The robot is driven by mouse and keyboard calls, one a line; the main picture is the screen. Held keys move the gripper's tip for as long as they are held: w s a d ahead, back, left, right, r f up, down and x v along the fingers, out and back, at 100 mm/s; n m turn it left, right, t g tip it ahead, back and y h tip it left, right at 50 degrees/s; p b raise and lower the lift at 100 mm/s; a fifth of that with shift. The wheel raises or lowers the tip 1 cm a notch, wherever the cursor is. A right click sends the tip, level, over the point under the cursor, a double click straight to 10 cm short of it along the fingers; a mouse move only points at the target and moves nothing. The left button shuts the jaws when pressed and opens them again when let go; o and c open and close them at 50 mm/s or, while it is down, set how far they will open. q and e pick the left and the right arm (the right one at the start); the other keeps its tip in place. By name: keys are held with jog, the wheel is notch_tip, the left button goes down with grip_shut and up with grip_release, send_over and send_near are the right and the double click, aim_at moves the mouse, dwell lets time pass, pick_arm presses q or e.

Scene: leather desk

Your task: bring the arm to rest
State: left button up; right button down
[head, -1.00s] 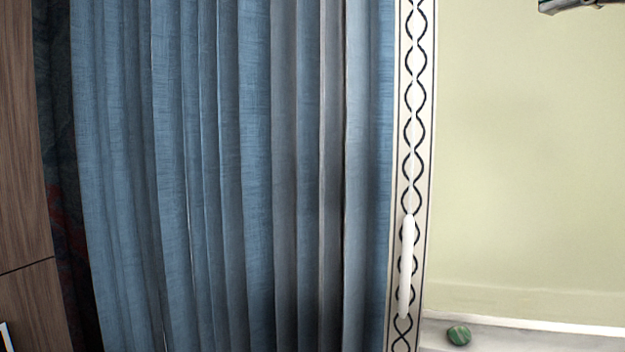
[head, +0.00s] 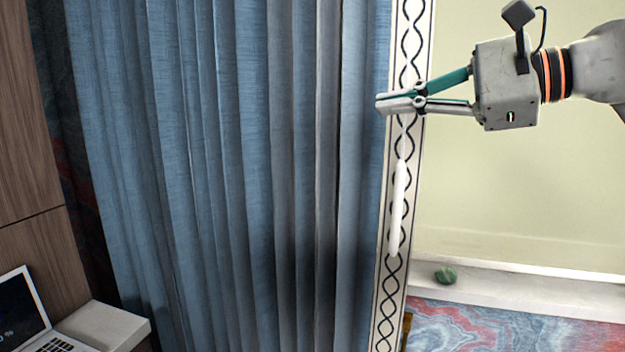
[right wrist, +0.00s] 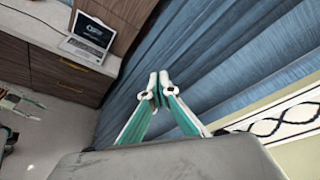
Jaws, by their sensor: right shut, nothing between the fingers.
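My right gripper (head: 385,103) comes in from the right in the head view, in front of the patterned curtain border and near the edge of the blue curtain (head: 215,170). Its fingers are shut and hold nothing. In the right wrist view the right gripper (right wrist: 159,84) also shows with its fingertips together, the blue curtain (right wrist: 215,60) behind them. My left gripper does not show in the head view. Part of a teal-fingered gripper (right wrist: 22,105) shows small at the left edge of the right wrist view; its jaw state is unclear.
A white wand (head: 398,205) hangs along the patterned border (head: 388,310). A laptop (head: 25,315) stands at the lower left, and on a wooden cabinet in the right wrist view (right wrist: 92,38). A green round object (head: 445,275) lies on the sill. The pale wall is clear.

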jog(key=a+f+m+g+y, duration=0.2)
jog(key=a+f+m+y, duration=0.25)
jog(key=f, duration=0.35)
jog(key=a+f+m+g+y, duration=0.1)
jog(key=a+f+m+y, duration=0.2)
jog(key=f+m, duration=0.35)
jog(key=w+d+f+m+t+h, duration=0.1)
jog(key=d+f+m+t+h, duration=0.25)
jog(key=f+m, duration=0.5)
jog(key=w+d+f+m+t+h, duration=0.1)
jog(key=d+f+m+t+h, duration=0.1)
jog(key=f+m+t, duration=0.5)
jog(key=w+d+f+m+t+h, duration=0.1)
jog(key=d+f+m+t+h, duration=0.15)
jog(key=f+m, duration=0.75)
jog(key=s+d+f+m+g+h, duration=0.1)
jog(key=s+d+f+m+h, duration=0.2)
jog(key=f, duration=0.4)
jog(key=s+f+m+g+h, duration=0.1)
jog(key=s+f+m+h, duration=0.1)
jog(key=f+m, duration=0.35)
jog(key=s+d+f+m+h, duration=0.2)
jog(key=s+f+h, duration=0.1)
jog(key=f, duration=0.5)
jog(key=s+d+f+m+g+h, duration=0.2)
jog(key=s+f+m+g, duration=0.3)
jog(key=s+f, duration=1)
jog(key=shift+d+f+m, duration=0.45)
jog(key=shift+f+m, duration=0.1)
jog(key=shift+m, duration=0.15)
